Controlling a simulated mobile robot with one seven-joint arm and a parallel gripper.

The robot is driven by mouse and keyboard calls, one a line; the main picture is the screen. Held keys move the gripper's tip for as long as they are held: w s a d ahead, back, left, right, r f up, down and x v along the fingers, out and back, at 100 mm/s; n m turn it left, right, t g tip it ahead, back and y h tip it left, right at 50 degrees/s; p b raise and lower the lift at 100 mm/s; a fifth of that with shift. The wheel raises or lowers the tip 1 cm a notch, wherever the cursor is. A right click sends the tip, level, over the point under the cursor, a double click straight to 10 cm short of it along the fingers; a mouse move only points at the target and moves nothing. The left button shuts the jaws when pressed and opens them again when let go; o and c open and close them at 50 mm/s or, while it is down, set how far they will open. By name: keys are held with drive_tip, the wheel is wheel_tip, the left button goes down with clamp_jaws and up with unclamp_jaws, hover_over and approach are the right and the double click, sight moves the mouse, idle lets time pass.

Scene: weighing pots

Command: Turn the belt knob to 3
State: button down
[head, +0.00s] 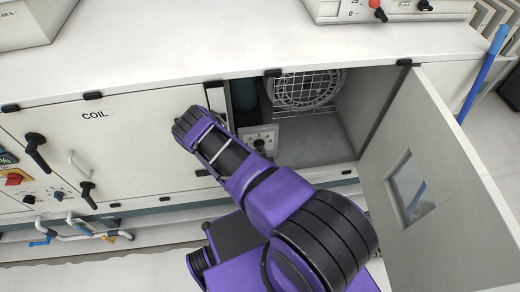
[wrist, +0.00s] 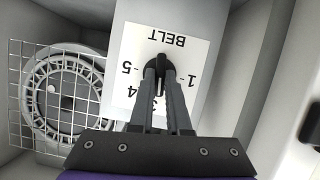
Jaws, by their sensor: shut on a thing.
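The belt knob (wrist: 160,64) is black and round, on a white plate (wrist: 188,62) marked BELT, which reads upside down in the wrist view. My gripper (wrist: 160,76) is shut on the knob, one finger on each side. The 1 shows on the right of the plate, the 5 and 4 on the left. The 3 is partly hidden behind a finger. I cannot tell for certain which number the knob points to. In the head view the plate (head: 271,133) is inside the open compartment; my gripper is hard to make out there.
A round fan behind a wire grille (head: 305,90) is beside the plate; it also shows in the wrist view (wrist: 60,95). The compartment door (head: 440,165) stands open at the right. The closed COIL panel (head: 130,145) is at the left, with black handles and knobs.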

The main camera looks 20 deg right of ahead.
drive_tip(key=shift+d+r+m, duration=0.1)
drive_tip(key=shift+m, duration=0.3)
drive_tip(key=shift+w+y, duration=0.1)
drive_tip(key=shift+y, duration=0.2)
drive_tip(key=c, duration=0.9)
unclamp_jaws()
